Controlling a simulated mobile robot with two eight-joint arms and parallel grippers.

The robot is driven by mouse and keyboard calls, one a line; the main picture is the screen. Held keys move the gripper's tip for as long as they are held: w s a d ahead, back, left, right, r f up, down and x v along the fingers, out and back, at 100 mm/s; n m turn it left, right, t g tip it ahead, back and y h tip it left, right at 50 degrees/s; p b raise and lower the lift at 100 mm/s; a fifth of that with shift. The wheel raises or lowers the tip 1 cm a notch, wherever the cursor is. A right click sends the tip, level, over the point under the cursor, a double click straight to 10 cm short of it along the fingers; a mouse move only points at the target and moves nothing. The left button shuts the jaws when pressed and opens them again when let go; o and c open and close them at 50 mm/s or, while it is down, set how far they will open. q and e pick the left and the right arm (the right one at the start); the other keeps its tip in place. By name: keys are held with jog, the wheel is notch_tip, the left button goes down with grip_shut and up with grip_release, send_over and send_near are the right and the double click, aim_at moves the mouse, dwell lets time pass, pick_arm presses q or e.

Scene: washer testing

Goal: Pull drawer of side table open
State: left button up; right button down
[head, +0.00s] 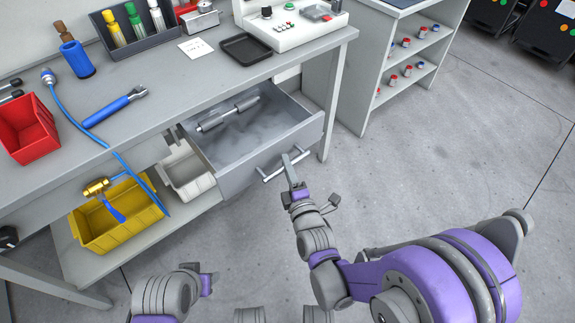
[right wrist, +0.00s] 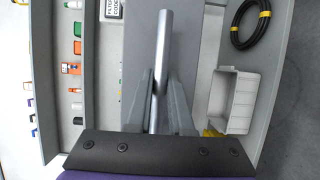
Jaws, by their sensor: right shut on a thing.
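The side table's drawer (head: 230,180) is a grey metal box under the table top (head: 150,90), and it stands pulled well out. A metal cylinder with thicker ends (head: 229,113) lies inside it. The drawer's bar handle (head: 272,172) is on its front face; in the right wrist view the bar (right wrist: 164,60) runs between my fingers. My right gripper (head: 292,164) is shut on this handle, and its fingers (right wrist: 158,105) lie on either side of the bar. My left gripper (head: 208,280) is low in the head view, away from the table; its fingers do not show clearly.
A lower shelf holds a yellow bin (head: 115,222) and a white bin (head: 187,170). A red bin (head: 28,138), a blue-handled tool (head: 115,106) and a black tray (head: 245,48) sit on the table top. A shelf unit (head: 350,75) stands to the right. The floor before the drawer is clear.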

jog(key=c, duration=0.8)
grip_release()
jog(key=shift+s, duration=0.1)
jog(key=v, duration=1)
jog(key=shift+s, duration=0.3)
jog(key=shift+d, duration=0.2)
